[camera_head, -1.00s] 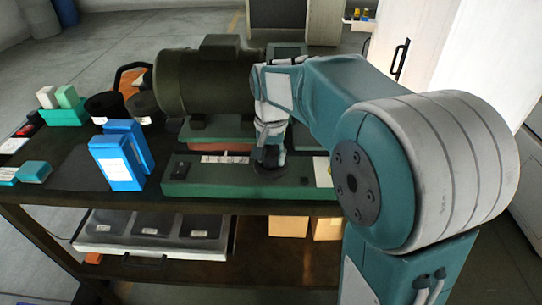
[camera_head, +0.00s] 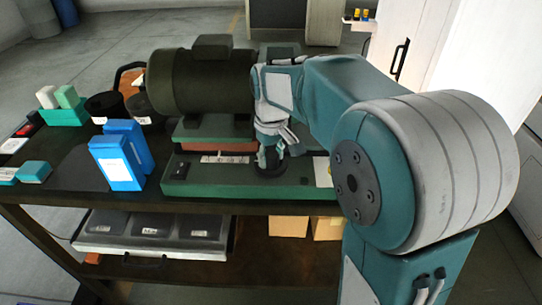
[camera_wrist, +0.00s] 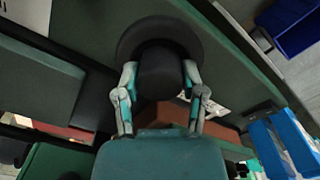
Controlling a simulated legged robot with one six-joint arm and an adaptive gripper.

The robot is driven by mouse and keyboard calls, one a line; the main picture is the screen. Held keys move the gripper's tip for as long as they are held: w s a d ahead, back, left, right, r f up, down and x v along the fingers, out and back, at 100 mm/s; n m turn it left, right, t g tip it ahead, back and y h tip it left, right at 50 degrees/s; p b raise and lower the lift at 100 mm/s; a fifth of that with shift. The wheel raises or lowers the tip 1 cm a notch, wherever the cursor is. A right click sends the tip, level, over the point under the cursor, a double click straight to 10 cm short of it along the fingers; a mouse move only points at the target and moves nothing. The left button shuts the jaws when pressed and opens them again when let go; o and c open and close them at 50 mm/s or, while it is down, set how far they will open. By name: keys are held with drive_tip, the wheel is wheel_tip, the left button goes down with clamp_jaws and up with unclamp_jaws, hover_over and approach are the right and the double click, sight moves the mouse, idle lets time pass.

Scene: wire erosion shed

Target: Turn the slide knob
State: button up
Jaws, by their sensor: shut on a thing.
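The slide knob (camera_wrist: 160,68) is a dark round cylinder on a wider dark disc. It stands on the green base (camera_head: 225,189) on the bench. My gripper (camera_wrist: 160,88) is shut on the knob, with one finger on each side of it in the wrist view. In the head view my gripper (camera_head: 270,157) points down at the right part of the base, and the fingers and wrist hide most of the knob. A large dark green motor-like cylinder (camera_head: 200,82) sits on the slide behind the base.
Blue boxes (camera_head: 118,163) stand left of the base. Dark round pots (camera_head: 103,106) and a teal holder (camera_head: 62,115) with upright blocks are further left. A tray (camera_head: 150,235) and cardboard boxes (camera_head: 288,226) lie on the lower shelf.

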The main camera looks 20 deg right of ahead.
drive_tip(key=shift+f+n, duration=0.25)
drive_tip(key=shift+n, duration=0.35)
drive_tip(key=shift+s, duration=0.1)
drive_tip(key=o, duration=1.1)
drive_tip(key=shift+o, duration=0.2)
drive_tip(key=shift+r, duration=0.1)
